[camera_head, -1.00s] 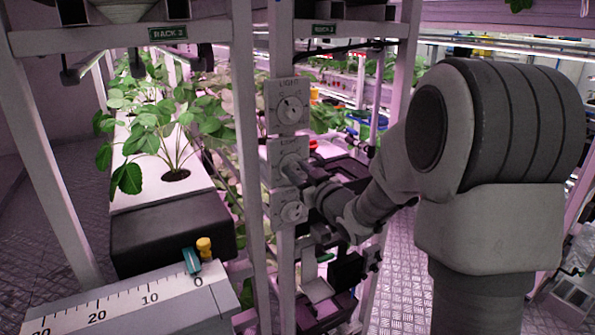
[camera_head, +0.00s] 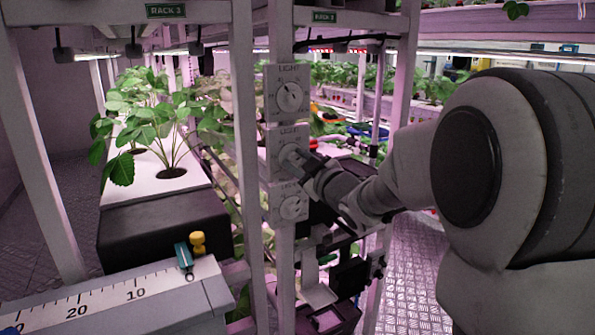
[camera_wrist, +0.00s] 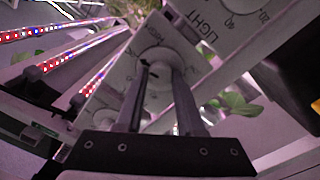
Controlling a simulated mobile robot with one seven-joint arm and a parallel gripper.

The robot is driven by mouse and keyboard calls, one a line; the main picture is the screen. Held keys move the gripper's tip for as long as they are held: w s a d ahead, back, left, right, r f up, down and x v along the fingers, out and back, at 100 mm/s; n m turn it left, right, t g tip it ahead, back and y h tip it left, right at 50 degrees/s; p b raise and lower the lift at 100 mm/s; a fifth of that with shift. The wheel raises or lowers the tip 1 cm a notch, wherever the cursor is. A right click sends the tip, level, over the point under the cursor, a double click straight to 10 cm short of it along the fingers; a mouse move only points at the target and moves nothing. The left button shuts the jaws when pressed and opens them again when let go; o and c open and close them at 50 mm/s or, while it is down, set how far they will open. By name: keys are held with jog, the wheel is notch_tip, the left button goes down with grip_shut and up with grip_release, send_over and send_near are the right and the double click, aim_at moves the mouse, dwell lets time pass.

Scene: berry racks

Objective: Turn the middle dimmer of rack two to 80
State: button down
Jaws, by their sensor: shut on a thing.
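Three light dimmers are stacked on a pale post in the head view: the top dimmer (camera_head: 289,96), the middle dimmer (camera_head: 281,161) and the bottom dimmer (camera_head: 291,208). My gripper (camera_head: 298,160) is at the middle dimmer, reaching in from the right. In the wrist view my gripper (camera_wrist: 160,85) has its two fingers on either side of the round white knob (camera_wrist: 158,62), shut on it. Fingers and arm hide much of the middle dimmer's scale, so its setting cannot be read. A neighbouring dimmer panel marked LIGHT (camera_wrist: 215,30) shows in the wrist view.
Green signs marking racks (camera_head: 166,11) hang on the top beams; the left one seems to read RACK 3. A planter (camera_head: 165,215) with leafy plants stands left of the post. A ruler-like scale (camera_head: 110,295) with a yellow knob lies at front left. Black boxes (camera_head: 350,275) sit below my arm.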

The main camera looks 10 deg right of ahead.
jog(key=shift+r, duration=0.1)
jog(key=c, duration=0.5)
grip_release()
